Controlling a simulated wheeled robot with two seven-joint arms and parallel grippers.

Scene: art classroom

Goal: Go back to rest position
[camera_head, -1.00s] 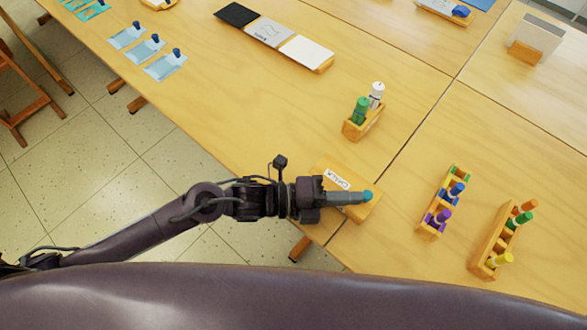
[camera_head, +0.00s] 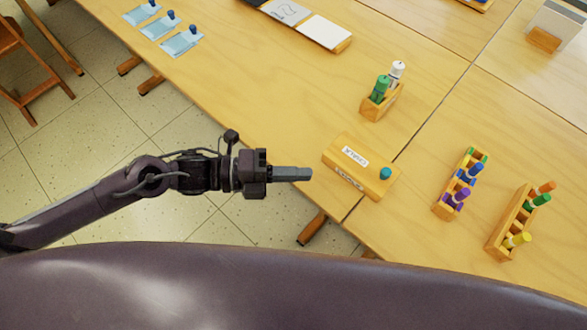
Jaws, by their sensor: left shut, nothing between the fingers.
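My left gripper (camera_head: 308,174) is shut and empty. It points right, over the floor just off the table's near edge. A wooden block (camera_head: 338,160) with white labels lies to its right on the table (camera_head: 290,100), apart from the fingers. A small teal knob or cap (camera_head: 385,173) shows on the block's right part. My left arm reaches in from the left. My right gripper is not in view.
A wooden holder (camera_head: 372,110) with green and white markers stands behind the block. Two marker racks (camera_head: 443,211) (camera_head: 494,245) stand at the right. Blue sheets (camera_head: 182,43) and a white pad (camera_head: 324,32) lie farther back. Floor (camera_head: 100,135) is open at left.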

